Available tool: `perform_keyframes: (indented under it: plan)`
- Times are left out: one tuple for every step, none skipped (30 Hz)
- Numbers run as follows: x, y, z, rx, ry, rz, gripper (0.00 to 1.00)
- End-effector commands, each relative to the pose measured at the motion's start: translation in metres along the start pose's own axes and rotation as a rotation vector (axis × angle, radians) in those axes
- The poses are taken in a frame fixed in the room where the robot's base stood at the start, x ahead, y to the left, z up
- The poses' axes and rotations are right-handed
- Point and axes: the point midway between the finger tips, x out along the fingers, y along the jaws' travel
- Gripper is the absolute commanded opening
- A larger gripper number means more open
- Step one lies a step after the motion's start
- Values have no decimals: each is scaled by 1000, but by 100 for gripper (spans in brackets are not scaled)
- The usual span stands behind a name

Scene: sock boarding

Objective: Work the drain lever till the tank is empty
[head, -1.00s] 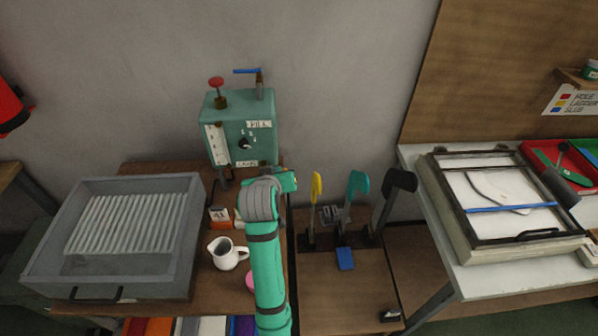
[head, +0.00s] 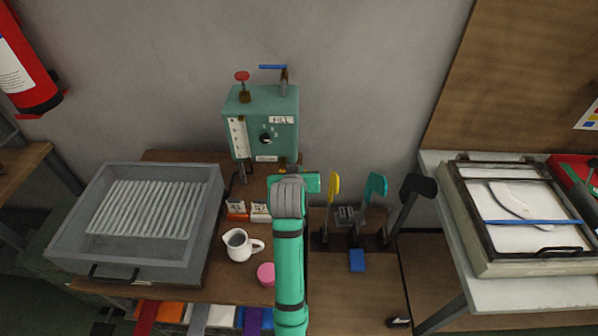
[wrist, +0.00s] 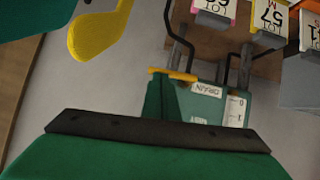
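The green tank (head: 262,122) stands against the wall at the back of the left bench. It has a FILL label, a black knob (head: 266,138) and a white gauge strip (head: 238,138) whose level I cannot read. The DRAIN label (wrist: 207,90) shows upside down in the wrist view, beside a short yellow-orange bar (wrist: 172,73) that looks like the drain lever. My gripper (wrist: 157,130) fills the bottom of the wrist view, close to the bar. Whether it touches the bar is unclear. In the head view my wrist hides the fingers.
A grey ribbed tray (head: 150,210) fills the bench's left. A white jug (head: 238,246), pink disc (head: 266,273) and lot tags (head: 236,210) stand left of my arm. Upright yellow (head: 333,190), teal (head: 375,188) and black (head: 416,188) paddles stand to its right.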

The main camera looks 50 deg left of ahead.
Motion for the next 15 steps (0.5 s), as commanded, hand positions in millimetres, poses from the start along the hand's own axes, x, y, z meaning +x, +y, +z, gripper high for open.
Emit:
perform_keyframes:
  plan:
    - [0, 0, 0, 0, 0, 1, 0]
    - [0, 1, 0, 0, 0, 1, 0]
    - [0, 1, 0, 1, 1, 2, 0]
    - [-1, 2, -1, 1, 1, 2, 0]
    - [-2, 2, -2, 1, 1, 2, 0]
    - [-4, 2, -5, 1, 2, 2, 0]
    - [-6, 3, -7, 1, 3, 3, 0]
    - [-8, 3, -10, 1, 4, 3, 0]
    - [-12, 4, -14, 1, 5, 3, 0]
    - [-15, 4, -18, 2, 6, 3, 0]
    - [-19, 5, -21, 2, 5, 3, 0]
    - [-24, 6, -28, 2, 6, 4, 0]
    - [-28, 7, -32, 2, 6, 4, 0]
    - [-34, 7, -31, 2, 5, 4, 0]
    - [-43, 7, -30, 2, 3, 4, 0]
